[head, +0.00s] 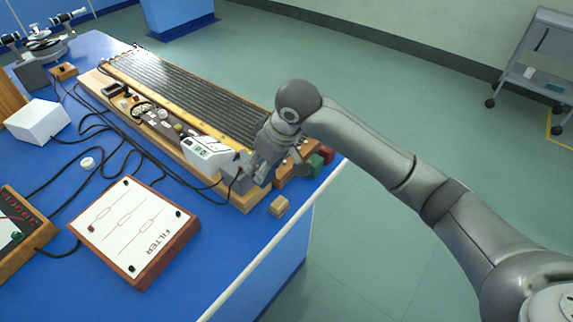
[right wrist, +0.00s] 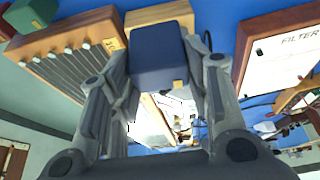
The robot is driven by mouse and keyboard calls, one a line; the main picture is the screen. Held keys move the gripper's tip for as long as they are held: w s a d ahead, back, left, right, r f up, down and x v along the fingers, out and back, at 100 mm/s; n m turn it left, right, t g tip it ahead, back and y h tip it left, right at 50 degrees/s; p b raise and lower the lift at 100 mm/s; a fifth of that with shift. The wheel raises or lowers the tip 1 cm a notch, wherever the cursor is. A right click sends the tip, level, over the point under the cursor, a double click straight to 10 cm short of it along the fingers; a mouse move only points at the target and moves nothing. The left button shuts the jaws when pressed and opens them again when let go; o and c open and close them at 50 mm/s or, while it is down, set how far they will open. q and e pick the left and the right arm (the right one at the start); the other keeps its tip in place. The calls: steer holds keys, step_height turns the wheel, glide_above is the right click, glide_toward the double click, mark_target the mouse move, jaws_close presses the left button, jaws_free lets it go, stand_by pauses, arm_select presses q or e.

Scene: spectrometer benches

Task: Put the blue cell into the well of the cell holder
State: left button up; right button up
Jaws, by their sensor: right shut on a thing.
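The blue cell (right wrist: 160,57) is a dark blue block with a small gold patch at its lower right edge. In the right wrist view it sits between the two fingers of my right gripper (right wrist: 160,85), which is shut on it. In the head view my right gripper (head: 258,170) is over the near end of the long wooden base, and I cannot make out the cell there. A grey block (head: 232,166) beside the gripper may be the cell holder, but its well cannot be seen. My left gripper is not in view.
Green (head: 317,165) and red (head: 328,153) blocks stand right of the gripper at the bench edge. A small wooden block (head: 279,206) lies nearer. The FILTER board (head: 135,228), a white box (head: 38,121) and black cables lie left. Blue bench top shows between the board and the edge.

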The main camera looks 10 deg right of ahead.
steer(key=shift+s+a+r, duration=0.25)
steer(key=shift+a, duration=0.3)
steer(key=shift+s+a+r, duration=0.2)
steer(key=shift+a+r, duration=0.05)
steer(key=shift+a, duration=0.3)
steer(key=shift+s+a+r+p, duration=0.1)
steer(key=shift+a+r+p, duration=0.05)
steer(key=shift+r+p, duration=0.7)
steer(key=shift+s+a+r+p, duration=0.1)
steer(key=shift+r+p, duration=0.7)
steer(key=shift+p, duration=0.05)
